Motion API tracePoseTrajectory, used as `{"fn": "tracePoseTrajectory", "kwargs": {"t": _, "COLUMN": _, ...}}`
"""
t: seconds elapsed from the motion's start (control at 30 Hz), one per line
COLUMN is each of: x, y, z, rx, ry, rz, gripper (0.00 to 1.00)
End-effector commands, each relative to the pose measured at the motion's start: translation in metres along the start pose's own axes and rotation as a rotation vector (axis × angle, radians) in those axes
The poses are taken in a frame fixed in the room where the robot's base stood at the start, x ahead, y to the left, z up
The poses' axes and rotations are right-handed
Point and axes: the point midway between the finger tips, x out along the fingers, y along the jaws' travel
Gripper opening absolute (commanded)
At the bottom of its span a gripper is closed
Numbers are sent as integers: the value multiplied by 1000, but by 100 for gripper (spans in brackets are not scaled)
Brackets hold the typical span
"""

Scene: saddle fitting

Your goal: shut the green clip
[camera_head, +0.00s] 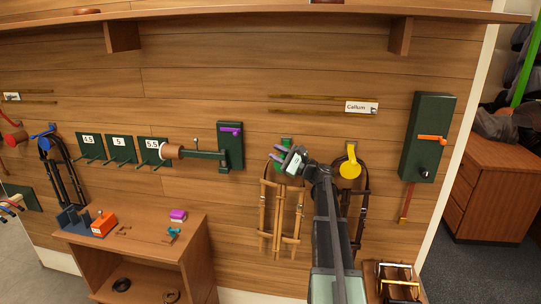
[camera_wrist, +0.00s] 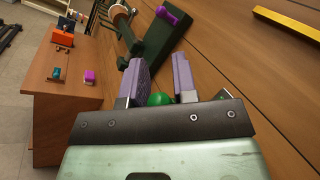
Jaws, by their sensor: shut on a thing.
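The green clip (camera_head: 287,141) is on the wood wall, at the top of a hanging tan strap set (camera_head: 280,212). Only part of it shows in the head view, because my gripper (camera_head: 276,153) is in front of it. In the wrist view, a round green part (camera_wrist: 159,99) of it shows low between the two purple fingers of my gripper (camera_wrist: 157,62). My gripper is shut on this green part, with a finger at each side. The rest of the clip is hidden, so I cannot tell its angle.
A yellow round clip (camera_head: 350,169) with dark straps hangs close on the right. A dark green box with an orange lever (camera_head: 431,138) is further right. A green bracket with a purple lever (camera_head: 230,130) is on the left. A wooden bench (camera_head: 140,236) stands lower left.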

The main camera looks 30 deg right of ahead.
Motion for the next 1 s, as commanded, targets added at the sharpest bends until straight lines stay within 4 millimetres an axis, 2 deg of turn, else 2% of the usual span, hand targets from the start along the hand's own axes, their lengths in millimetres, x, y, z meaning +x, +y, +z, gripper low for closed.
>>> {"fn": "tracePoseTrajectory", "kwargs": {"t": 0.67, "x": -4, "y": 8, "z": -7, "rx": 3, "ry": 5, "rz": 5, "gripper": 0}}
{"fn": "tracePoseTrajectory", "kwargs": {"t": 0.7, "x": -4, "y": 9, "z": -7, "rx": 4, "ry": 5, "rz": 5, "gripper": 29}}
{"fn": "tracePoseTrajectory", "kwargs": {"t": 0.8, "x": -4, "y": 8, "z": -7, "rx": 3, "ry": 5, "rz": 3, "gripper": 44}}
{"fn": "tracePoseTrajectory", "kwargs": {"t": 0.83, "x": -4, "y": 8, "z": -7, "rx": 3, "ry": 5, "rz": 3, "gripper": 46}}
{"fn": "tracePoseTrajectory", "kwargs": {"t": 1.0, "x": -3, "y": 6, "z": -7, "rx": 3, "ry": 4, "rz": 1, "gripper": 46}}
